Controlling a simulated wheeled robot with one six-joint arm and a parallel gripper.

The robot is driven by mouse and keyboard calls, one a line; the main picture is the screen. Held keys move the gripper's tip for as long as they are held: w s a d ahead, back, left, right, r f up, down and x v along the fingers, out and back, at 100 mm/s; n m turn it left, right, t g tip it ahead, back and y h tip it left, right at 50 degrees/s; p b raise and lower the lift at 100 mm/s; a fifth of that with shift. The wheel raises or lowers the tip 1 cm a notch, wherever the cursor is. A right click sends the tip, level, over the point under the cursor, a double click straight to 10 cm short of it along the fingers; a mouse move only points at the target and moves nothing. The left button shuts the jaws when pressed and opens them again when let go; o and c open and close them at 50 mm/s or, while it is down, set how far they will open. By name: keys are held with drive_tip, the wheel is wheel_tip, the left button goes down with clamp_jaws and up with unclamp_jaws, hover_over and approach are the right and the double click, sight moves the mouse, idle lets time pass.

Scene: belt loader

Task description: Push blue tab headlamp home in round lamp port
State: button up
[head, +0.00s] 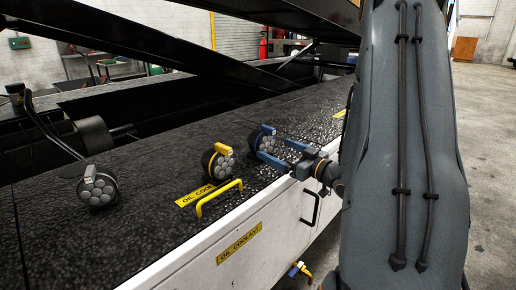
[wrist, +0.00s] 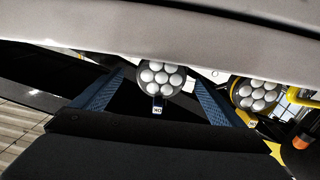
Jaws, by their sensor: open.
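The blue tab headlamp (head: 264,140) is a round black lamp with several pale lenses and a blue tab on top. It stands on the black textured deck in the head view. In the wrist view the lamp (wrist: 160,78) appears between my fingers, its tab pointing down in the picture. My gripper (head: 281,151) is open and empty, its blue fingers pointing at the lamp from the right. In the wrist view my gripper (wrist: 161,84) has one finger on each side of the lamp. I cannot tell whether they touch it. The round lamp port is hidden.
A yellow tab headlamp (head: 218,161) stands close to the left, and a white tab headlamp (head: 98,187) farther left. A yellow handle (head: 219,198) rises from the deck's front edge. Dark diagonal beams (head: 205,62) cross above the deck. The floor at right is open.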

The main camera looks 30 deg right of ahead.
sight(268, 146)
drive_tip(key=x, duration=0.6)
drive_tip(key=shift+w+a, duration=0.25)
drive_tip(key=shift+a, duration=0.05)
drive_tip(key=shift+w+a, duration=0.1)
drive_tip(key=shift+w, duration=0.55)
drive_tip(key=shift+r, duration=0.1)
drive_tip(key=c, duration=1.4)
